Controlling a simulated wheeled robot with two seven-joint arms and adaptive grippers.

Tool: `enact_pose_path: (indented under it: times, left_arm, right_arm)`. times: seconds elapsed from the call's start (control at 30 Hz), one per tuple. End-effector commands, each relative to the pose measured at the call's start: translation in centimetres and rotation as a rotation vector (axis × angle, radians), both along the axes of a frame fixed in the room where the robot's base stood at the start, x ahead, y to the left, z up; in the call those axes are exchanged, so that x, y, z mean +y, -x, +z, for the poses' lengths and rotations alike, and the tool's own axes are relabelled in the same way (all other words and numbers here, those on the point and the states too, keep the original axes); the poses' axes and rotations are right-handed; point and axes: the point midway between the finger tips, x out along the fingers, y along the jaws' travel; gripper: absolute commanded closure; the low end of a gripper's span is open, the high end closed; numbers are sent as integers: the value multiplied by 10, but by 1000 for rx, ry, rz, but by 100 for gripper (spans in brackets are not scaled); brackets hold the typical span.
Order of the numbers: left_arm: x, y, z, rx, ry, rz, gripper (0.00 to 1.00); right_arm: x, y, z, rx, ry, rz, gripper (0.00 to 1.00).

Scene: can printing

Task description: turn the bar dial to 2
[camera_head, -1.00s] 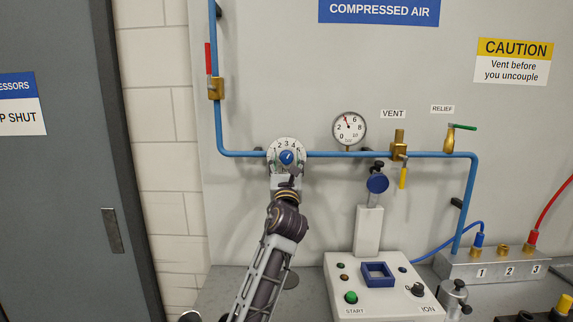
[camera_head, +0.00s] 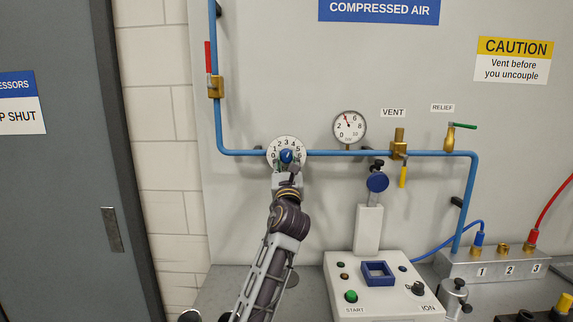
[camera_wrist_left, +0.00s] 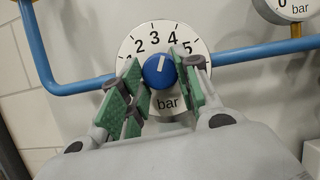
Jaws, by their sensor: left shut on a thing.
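The bar dial (camera_head: 272,146) is a round white plate on the blue pipe, with a blue knob (camera_head: 286,156) at its centre. In the left wrist view the knob (camera_wrist_left: 158,73) has a white pointer mark aimed nearly straight up, between 3 and 4. My left gripper (camera_wrist_left: 160,84) reaches up from below, its green pads on either side of the knob, shut on it. The pads and fingers hide parts of the dial's lower left and right edge. In the head view the left gripper (camera_head: 286,168) covers the dial's lower part. My right gripper is not in view.
A pressure gauge (camera_head: 349,127) is right of the dial, then the vent valve (camera_head: 399,146) and relief valve (camera_head: 449,141). A control box (camera_head: 385,300) with a green start button stands below right. A red-handled valve (camera_head: 215,86) is at the upper left.

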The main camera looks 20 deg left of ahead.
Motion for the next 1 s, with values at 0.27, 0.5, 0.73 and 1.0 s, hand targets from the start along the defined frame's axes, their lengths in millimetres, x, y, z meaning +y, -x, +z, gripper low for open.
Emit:
enact_pose_path:
  times: [0.27, 0.5, 0.73, 1.0]
  left_arm:
    - [-2, -1, -1, -35, 126, 0, 92]
    - [-4, -1, 0, -77, 269, 0, 92]
    - [-5, -1, 1, -120, 422, -1, 92]
    - [-7, -2, 2, -175, 616, 0, 92]
  right_arm:
    - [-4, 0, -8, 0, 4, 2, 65]
    - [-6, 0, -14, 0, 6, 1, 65]
    - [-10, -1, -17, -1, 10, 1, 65]
    - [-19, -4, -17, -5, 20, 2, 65]
